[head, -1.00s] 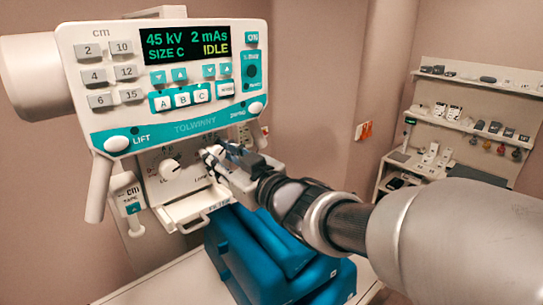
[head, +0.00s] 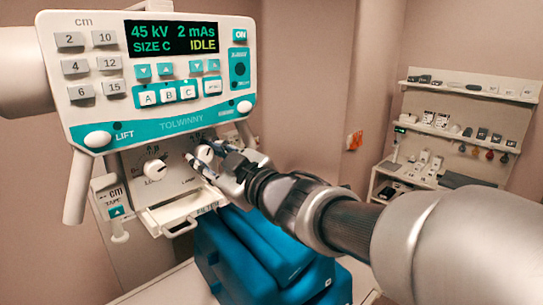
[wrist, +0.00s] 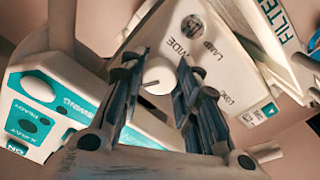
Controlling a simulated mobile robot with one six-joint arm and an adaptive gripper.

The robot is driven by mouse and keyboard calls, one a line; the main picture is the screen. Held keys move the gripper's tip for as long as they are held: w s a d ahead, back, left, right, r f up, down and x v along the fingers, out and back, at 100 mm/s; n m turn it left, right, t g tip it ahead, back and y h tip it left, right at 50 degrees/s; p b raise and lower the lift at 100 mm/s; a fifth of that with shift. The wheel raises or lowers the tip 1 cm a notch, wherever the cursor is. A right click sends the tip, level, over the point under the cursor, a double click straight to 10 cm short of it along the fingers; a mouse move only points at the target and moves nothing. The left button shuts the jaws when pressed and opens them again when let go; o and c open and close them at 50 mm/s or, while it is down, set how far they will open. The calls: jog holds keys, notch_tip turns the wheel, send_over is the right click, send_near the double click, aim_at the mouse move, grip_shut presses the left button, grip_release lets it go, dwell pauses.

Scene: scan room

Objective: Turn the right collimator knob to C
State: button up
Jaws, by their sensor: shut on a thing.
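The right collimator knob (head: 205,153) is a small round white knob on the pale collimator front, below the teal-striped console. My gripper (head: 201,159) reaches it from the right. Its dark fingers lie on either side of the knob and are shut on it. In the wrist view the knob (wrist: 158,75) shows between the fingers (wrist: 163,64), with the word WIDE printed nearby. The knob's pointer and its letter C cannot be read. The left collimator knob (head: 154,170) stands free, with a dial scale around it.
The console (head: 165,85) above shows 45 kV, 2 mAs, SIZE C, IDLE. A filter tray with a handle (head: 180,228) juts out below the knobs. Blue padded blocks (head: 262,250) lie under my arm. Stocked shelves (head: 455,135) stand at the far right.

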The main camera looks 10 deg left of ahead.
jog(key=o, duration=1.1)
jog(key=shift+c, duration=0.2)
jog(key=shift+d, duration=0.1)
jog(key=v, duration=1.2)
